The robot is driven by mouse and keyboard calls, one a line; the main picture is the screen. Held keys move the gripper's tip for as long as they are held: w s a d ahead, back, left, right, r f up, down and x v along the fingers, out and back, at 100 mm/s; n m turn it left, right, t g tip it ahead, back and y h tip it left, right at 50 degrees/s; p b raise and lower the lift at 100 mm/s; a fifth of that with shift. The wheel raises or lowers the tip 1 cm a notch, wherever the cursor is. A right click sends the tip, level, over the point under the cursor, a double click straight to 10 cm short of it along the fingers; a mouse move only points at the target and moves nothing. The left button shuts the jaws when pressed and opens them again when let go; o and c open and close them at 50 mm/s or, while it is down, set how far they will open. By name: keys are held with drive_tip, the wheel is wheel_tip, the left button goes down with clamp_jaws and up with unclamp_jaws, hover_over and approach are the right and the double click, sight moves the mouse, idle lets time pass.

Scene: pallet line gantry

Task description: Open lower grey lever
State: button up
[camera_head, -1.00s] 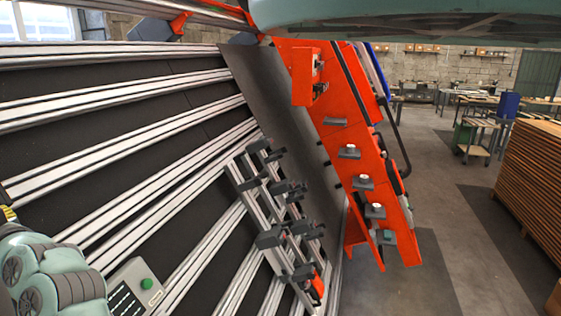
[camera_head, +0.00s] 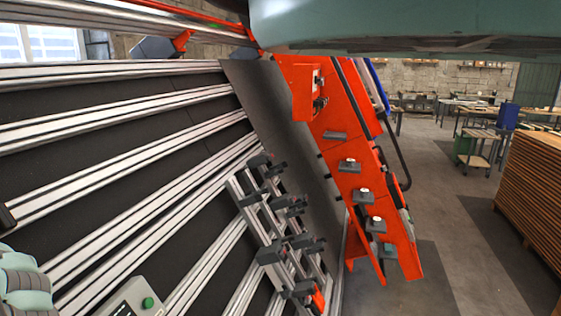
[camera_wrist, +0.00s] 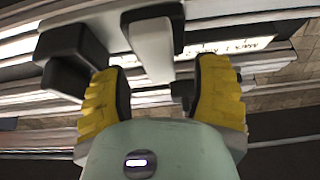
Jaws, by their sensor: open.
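In the wrist view my gripper (camera_wrist: 160,95) shows two yellow ribbed fingers, spread apart with nothing clamped. A light grey lever-like bar (camera_wrist: 152,48) lies ahead of the gap between the fingertips, pointing toward my palm. It appears to reach near the fingertip line; I cannot tell whether it touches a finger. A dark block (camera_wrist: 75,58) sits beside it, close to the left finger. In the head view several dark grey clamps (camera_head: 270,255) sit on an aluminium frame; I cannot tell which holds the lower grey lever.
Aluminium rails (camera_head: 110,165) run across a sloped black panel on the left. A control box with a green button (camera_head: 148,302) is at the bottom. An orange frame (camera_head: 350,170) stands right of the clamps. Stacked boards (camera_head: 530,190) stand far right, with open floor between.

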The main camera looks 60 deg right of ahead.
drive_tip(key=shift+p+x, duration=0.45)
drive_tip(key=shift+x, duration=0.45)
drive_tip(key=shift+o, duration=0.3)
drive_tip(key=shift+f, duration=0.1)
clamp_jaws()
